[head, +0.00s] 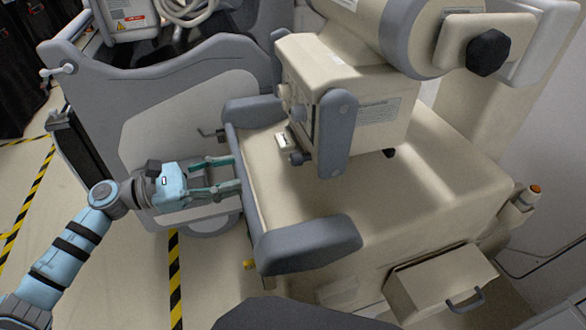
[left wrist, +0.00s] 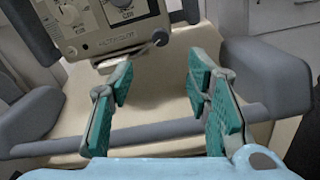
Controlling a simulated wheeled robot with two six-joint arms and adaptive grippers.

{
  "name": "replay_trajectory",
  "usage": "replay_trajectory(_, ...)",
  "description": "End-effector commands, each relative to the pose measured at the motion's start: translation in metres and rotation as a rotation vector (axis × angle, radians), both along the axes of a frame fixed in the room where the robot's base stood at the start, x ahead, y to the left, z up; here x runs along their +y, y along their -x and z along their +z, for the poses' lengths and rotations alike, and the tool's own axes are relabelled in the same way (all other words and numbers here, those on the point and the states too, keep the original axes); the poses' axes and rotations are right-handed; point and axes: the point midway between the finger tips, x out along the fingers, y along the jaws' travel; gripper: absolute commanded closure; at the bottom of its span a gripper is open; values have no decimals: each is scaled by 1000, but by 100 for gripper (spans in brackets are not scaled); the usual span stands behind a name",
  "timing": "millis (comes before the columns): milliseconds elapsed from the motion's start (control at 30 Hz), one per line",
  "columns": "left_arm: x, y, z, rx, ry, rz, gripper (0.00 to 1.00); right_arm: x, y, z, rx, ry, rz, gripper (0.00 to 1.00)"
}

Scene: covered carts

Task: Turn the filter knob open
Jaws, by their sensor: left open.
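A beige machine head (head: 345,85) carries a front panel with several knobs. A pale knob (head: 298,110) sits on the panel's side, and a dark grey knob (head: 300,158) sits lower down. In the left wrist view, the panel (left wrist: 100,28) shows dials at the top and a dark knob (left wrist: 160,38) at its lower right corner. I cannot read which knob is the filter knob. My left gripper (head: 233,174) is open and empty, left of the cart's grey front rail and apart from the knobs. Its two teal fingers (left wrist: 160,85) frame bare cart top below the panel. My right gripper is out of view.
A grey rail (head: 240,185) with bumpers (head: 305,245) edges the beige cart top (head: 420,180). A small L-shaped handle (head: 208,134) is near the fingers. A grey covered cart (head: 180,105) stands behind my left arm. A drawer (head: 440,285) juts out at lower right.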

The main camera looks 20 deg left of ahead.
Motion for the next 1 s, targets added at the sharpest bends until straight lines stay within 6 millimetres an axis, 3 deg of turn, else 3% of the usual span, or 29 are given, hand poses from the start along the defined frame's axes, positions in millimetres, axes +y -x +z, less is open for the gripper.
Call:
replay_trajectory(500,-105,-64,3,-11,-3,-6,56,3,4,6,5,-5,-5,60)
replay_trajectory(700,-119,-73,2,-9,-6,-6,56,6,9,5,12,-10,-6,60)
replay_trajectory(933,-120,-74,2,-9,-6,-5,56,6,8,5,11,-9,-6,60)
replay_trajectory(1000,-120,-74,2,-9,-6,-5,64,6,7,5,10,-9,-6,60)
